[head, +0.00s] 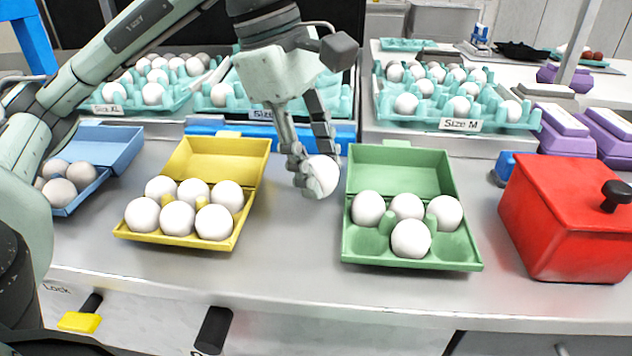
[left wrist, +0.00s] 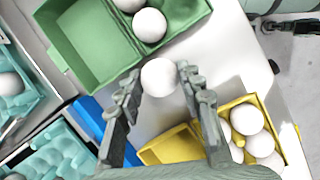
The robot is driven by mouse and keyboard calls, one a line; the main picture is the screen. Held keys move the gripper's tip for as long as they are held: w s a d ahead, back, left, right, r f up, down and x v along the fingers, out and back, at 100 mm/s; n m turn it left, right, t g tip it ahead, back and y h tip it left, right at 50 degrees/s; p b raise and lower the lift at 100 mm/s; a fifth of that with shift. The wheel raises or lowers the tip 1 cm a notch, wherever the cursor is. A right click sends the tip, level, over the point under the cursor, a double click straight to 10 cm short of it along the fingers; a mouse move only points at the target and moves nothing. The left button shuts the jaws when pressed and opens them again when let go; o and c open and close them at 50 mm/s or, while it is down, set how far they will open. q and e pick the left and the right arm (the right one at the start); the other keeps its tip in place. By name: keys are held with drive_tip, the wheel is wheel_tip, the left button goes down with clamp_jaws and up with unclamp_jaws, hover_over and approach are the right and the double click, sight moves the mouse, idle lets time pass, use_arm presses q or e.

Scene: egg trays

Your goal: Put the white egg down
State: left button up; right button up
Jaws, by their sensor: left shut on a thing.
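My left gripper (head: 308,174) is shut on a white egg (head: 321,176) and holds it above the counter, between the yellow carton and the green carton. In the left wrist view the egg (left wrist: 160,77) sits between the two fingertips (left wrist: 158,84). The open green carton (head: 413,262) is just right of the gripper and holds several white eggs, with empty cups in its front row. The open yellow carton (head: 180,239) is to the left and holds several white eggs. My right gripper does not show.
A blue carton (head: 124,142) with eggs stands at the far left. A red box (head: 567,220) with a black knob is at the right. Teal trays labelled Size XL and Size M (head: 461,125) stand behind. Bare counter (head: 300,235) lies between the yellow and green cartons.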

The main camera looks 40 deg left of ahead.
use_arm(q)
drive_tip(key=shift+f, duration=1.75)
drive_tip(key=shift+f, duration=0.15)
drive_tip(key=shift+b, duration=0.3)
drive_tip(key=o, duration=0.6)
drive_tip(key=shift+o, duration=0.2)
